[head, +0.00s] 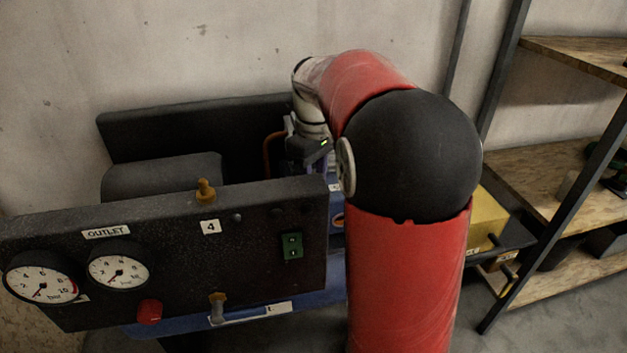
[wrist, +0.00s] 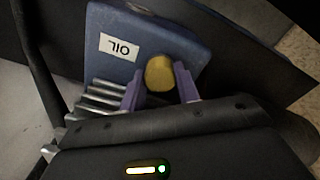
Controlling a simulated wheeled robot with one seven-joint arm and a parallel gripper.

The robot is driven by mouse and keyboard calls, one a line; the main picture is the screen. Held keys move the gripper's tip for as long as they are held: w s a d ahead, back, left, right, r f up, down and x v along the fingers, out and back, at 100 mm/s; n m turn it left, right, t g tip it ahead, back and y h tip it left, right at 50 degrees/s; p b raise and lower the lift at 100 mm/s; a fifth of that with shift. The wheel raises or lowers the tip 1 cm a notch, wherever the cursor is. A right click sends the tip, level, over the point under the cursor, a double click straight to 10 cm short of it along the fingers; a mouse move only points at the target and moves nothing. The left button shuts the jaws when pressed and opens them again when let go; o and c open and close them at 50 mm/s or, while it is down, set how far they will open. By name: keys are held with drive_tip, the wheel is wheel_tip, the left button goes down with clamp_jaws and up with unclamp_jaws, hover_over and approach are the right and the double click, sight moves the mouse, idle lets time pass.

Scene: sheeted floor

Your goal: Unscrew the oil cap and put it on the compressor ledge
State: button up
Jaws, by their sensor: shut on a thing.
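The yellow oil cap (wrist: 159,74) sits against a blue block (wrist: 135,38) with a white OIL label. My gripper (wrist: 159,80) has its two purple fingers on either side of the cap and is shut on it. I cannot tell whether the cap is still threaded in. In the head view my gripper (head: 309,148) is mostly hidden behind my red arm, at the blue part of the compressor, and the cap is not clearly visible. The compressor's dark front panel (head: 262,240) is at the left. I cannot clearly pick out its ledge.
The panel carries gauges (head: 119,270), a brass fitting (head: 205,190), a red knob (head: 149,311) and a green switch (head: 291,246). A yellow box (head: 488,219) sits right of my arm. A shelf rack (head: 545,165) stands at the far right, a wall behind.

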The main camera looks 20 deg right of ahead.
drive_tip(key=n, duration=0.4)
drive_tip(key=shift+n, duration=0.4)
drive_tip(key=n, duration=0.4)
drive_tip(key=shift+n, duration=0.4)
clamp_jaws()
drive_tip(key=n, duration=0.4)
drive_tip(key=shift+n, duration=0.3)
drive_tip(key=n, duration=0.4)
drive_tip(key=o, duration=1.2)
unclamp_jaws()
drive_tip(key=shift+c, duration=0.9)
